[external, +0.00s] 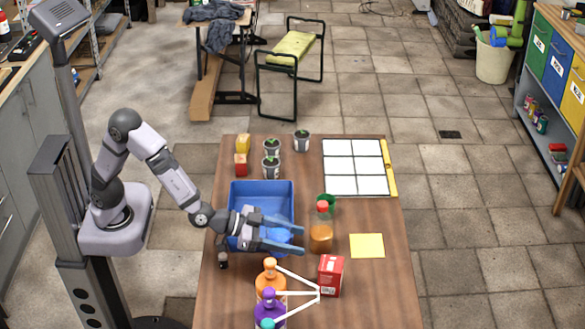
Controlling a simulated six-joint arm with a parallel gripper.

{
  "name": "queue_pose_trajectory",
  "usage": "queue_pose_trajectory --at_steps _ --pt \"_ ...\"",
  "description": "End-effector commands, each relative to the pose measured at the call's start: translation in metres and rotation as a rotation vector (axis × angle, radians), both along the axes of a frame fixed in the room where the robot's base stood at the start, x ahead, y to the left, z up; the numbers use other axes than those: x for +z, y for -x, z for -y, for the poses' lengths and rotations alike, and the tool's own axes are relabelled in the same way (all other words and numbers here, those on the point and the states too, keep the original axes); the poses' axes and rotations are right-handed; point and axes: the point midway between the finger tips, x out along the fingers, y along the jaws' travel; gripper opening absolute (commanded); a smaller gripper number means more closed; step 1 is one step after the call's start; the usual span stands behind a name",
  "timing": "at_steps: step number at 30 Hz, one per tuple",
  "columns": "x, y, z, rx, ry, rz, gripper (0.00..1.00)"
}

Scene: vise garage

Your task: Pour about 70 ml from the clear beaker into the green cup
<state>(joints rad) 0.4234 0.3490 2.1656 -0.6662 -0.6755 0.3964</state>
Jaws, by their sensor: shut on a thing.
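My gripper (300,239) reaches in from the left, over the right side of the blue bin. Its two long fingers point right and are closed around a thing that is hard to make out. A bright blue patch (279,236) between the fingers looks like the contents of the clear beaker; its clear walls are too faint to trace. The green cup (327,201) stands on the table behind the red-capped bottle, which hides part of it. The cup is to the right of and beyond my fingertips, apart from them.
A blue bin (262,188) lies under my wrist. The red-capped amber bottle (320,238) stands right of my fingertips. A red box (330,276), orange bottle (270,280) and purple bottle (268,312) stand in front.

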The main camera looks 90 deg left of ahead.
Motion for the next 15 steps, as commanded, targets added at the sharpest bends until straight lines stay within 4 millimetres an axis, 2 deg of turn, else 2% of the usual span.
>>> queue_pose_trajectory --at_steps 6,15 --pt "0.0087 -0.0004 0.0001 0.000 0.000 0.004 0.24" --pt "0.0113 -0.0003 0.0002 -0.001 0.001 0.003 0.24"
